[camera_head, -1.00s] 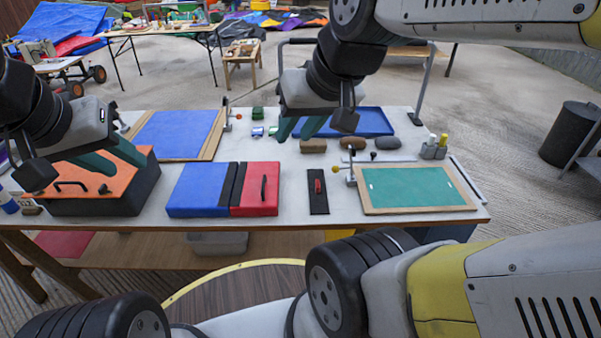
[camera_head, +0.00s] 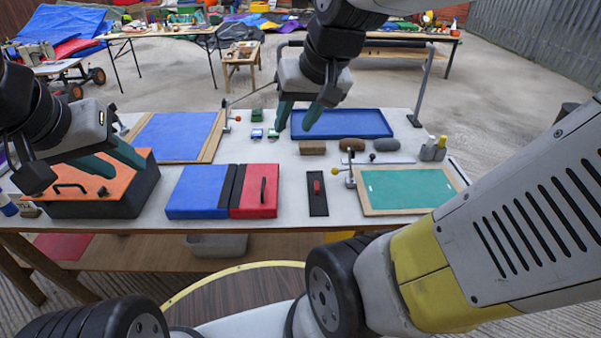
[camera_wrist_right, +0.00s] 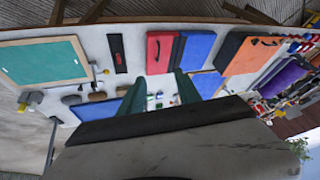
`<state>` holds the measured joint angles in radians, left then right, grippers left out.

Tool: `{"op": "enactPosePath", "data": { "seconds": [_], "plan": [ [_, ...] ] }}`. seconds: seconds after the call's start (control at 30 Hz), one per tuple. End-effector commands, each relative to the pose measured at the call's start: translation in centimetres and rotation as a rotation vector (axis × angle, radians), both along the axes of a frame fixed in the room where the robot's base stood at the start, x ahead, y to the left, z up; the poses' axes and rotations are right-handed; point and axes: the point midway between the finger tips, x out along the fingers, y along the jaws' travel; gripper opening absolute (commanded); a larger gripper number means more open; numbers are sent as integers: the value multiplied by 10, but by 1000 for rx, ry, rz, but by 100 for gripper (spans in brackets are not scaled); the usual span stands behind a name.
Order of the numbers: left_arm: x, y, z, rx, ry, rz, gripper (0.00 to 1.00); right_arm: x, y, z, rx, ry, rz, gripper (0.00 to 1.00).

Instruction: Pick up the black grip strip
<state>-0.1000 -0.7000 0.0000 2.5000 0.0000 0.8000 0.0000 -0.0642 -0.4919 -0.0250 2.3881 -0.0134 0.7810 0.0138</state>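The black grip strip (camera_head: 317,205) lies flat on the table between the red pad and the green board, with a small red handle on it. It also shows in the right wrist view (camera_wrist_right: 117,52), near the table's edge. My right gripper (camera_head: 295,128) is open and empty, above the back part of the table, behind the strip. Its two green fingers stand apart in the right wrist view (camera_wrist_right: 155,92). My left gripper (camera_head: 125,163) is over the orange-topped box at the left; its green fingers look apart, with nothing seen between them.
A blue and red folded pad (camera_head: 200,190) lies left of the strip. A framed green board (camera_head: 405,190) lies to its right. Brown blocks (camera_head: 312,147) and a blue tray (camera_head: 350,124) are behind it. An orange-topped box (camera_head: 100,195) stands at the left.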

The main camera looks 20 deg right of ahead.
Motion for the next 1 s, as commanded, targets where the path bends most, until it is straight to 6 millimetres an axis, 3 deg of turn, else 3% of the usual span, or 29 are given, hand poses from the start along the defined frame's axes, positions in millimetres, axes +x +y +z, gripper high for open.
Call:
{"op": "enactPosePath", "data": {
  "seconds": [0.1, 0.27, 0.5, 0.7, 0.8, 1.0],
  "plan": [
    [0, 0, 0, 0, 0, 0, 36, 44, -15, -19, -6, 82, -43, 40],
    [0, 0, 0, 0, 0, 0, 36, 98, -39, -55, -17, 176, -105, 40],
    [0, 0, 0, 0, 0, 0, 36, 166, -81, -140, -48, 318, -188, 40],
    [0, 0, 0, 0, 0, 0, 36, 198, -115, -224, -80, 424, -242, 40],
    [0, 0, 0, 0, 0, 0, 36, 205, -126, -255, -93, 457, -257, 40],
    [0, 0, 0, 0, 0, 0, 36, 209, -136, -285, -105, 487, -269, 40]
  ]
}}
